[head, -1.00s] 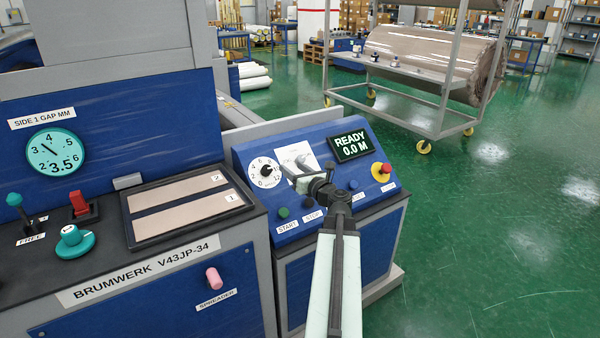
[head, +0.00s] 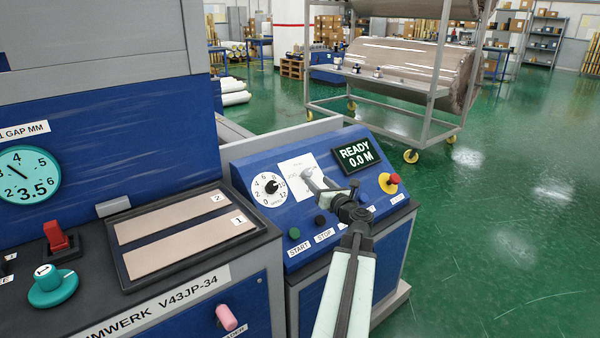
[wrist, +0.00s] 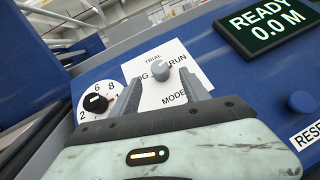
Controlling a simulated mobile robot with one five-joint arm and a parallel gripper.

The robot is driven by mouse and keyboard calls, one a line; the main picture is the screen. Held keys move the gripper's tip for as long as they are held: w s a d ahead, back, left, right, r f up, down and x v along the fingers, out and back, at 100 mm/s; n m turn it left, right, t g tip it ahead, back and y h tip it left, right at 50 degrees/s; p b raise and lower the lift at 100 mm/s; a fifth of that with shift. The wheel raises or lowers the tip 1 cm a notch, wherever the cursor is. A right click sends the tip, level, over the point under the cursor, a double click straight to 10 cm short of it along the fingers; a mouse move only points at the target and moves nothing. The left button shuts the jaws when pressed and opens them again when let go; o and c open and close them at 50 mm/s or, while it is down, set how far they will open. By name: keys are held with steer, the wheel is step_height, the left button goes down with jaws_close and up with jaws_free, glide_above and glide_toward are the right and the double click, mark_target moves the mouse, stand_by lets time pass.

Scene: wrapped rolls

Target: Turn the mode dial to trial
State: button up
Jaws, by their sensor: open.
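The mode dial (wrist: 160,72) is a small grey knob on a white plate (wrist: 139,95) on the blue sloped panel. The plate reads TRIAL above the knob, RUN at its right, MODE below, and a partly hidden word ending in OG at its left. I cannot tell surely which word the knob points to. My gripper (wrist: 157,88) is open, its two grey fingers on either side of the knob's lower part in the picture. Whether they touch it is unclear. In the head view my gripper (head: 312,180) is over the white plate (head: 294,168) and partly hides it.
A white speed dial (head: 269,188) sits left of the plate. A display (head: 355,154) reading READY 0.0 M and a red stop button (head: 391,181) are at its right. START (head: 295,233) and STOP (head: 320,221) buttons are below. A roll rack (head: 430,100) stands behind.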

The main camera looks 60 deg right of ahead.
mark_target(309, 173)
steer(key=x, duration=0.8)
jaws_close()
